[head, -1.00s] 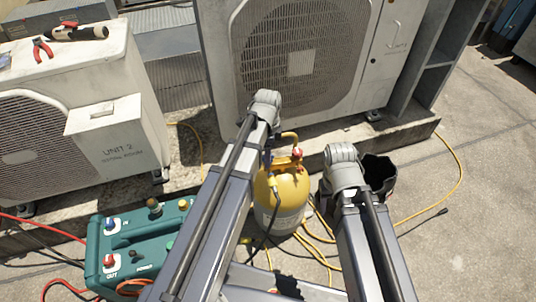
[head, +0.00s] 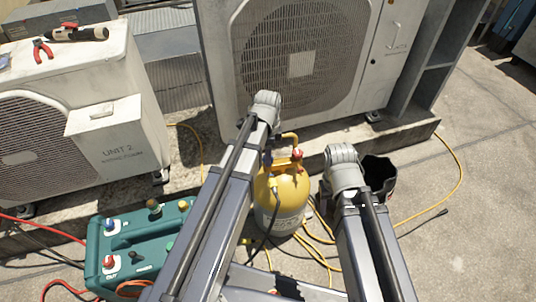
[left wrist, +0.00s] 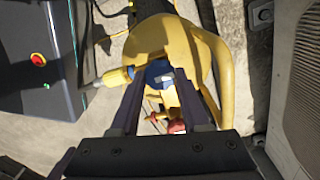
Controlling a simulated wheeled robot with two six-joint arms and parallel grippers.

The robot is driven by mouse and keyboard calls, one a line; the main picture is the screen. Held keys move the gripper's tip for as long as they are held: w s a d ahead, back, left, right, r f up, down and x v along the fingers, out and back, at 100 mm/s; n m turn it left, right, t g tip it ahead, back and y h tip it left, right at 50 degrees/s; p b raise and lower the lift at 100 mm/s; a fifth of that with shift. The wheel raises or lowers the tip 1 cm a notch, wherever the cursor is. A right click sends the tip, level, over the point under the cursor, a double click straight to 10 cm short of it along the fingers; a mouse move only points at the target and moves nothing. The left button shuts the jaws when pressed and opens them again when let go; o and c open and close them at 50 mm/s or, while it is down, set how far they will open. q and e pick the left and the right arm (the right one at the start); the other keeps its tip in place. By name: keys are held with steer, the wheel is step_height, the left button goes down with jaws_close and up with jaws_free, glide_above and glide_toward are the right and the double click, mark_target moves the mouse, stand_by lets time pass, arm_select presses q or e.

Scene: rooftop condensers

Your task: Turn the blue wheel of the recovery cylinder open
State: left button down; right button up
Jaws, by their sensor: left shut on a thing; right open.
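The yellow recovery cylinder (head: 283,200) stands upright on the ground beyond my arms, partly covered by my left arm. Its top, with a yellow collar, fills the middle of the left wrist view (left wrist: 215,70). The blue wheel (left wrist: 158,72) is on top of the cylinder, between the fingertips of my left gripper (left wrist: 160,78). The gripper is shut on it, and the fingers hide parts of its rim. A red wheel (left wrist: 176,127) shows nearer the palm, and also in the head view (head: 297,154). My right arm is in the head view, but its gripper is not visible.
A teal recovery machine (head: 140,245) stands left of the cylinder. A dark bucket (head: 380,175) stands to the right. Condenser units (head: 300,60) are behind. Yellow hoses (head: 460,175) lie on the ground, and one joins a fitting (left wrist: 115,76) beside the blue wheel.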

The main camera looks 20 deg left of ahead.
arm_select(q)
steer(key=n, duration=0.4)
steer(key=shift+n, duration=0.4)
steer(key=n, duration=0.4)
steer(key=shift+n, duration=0.3)
steer(key=n, duration=1.3)
steer(key=shift+n, duration=0.3)
steer(key=n, duration=0.3)
steer(key=shift+n, duration=0.3)
steer(key=n, duration=0.4)
steer(key=shift+n, duration=1.9)
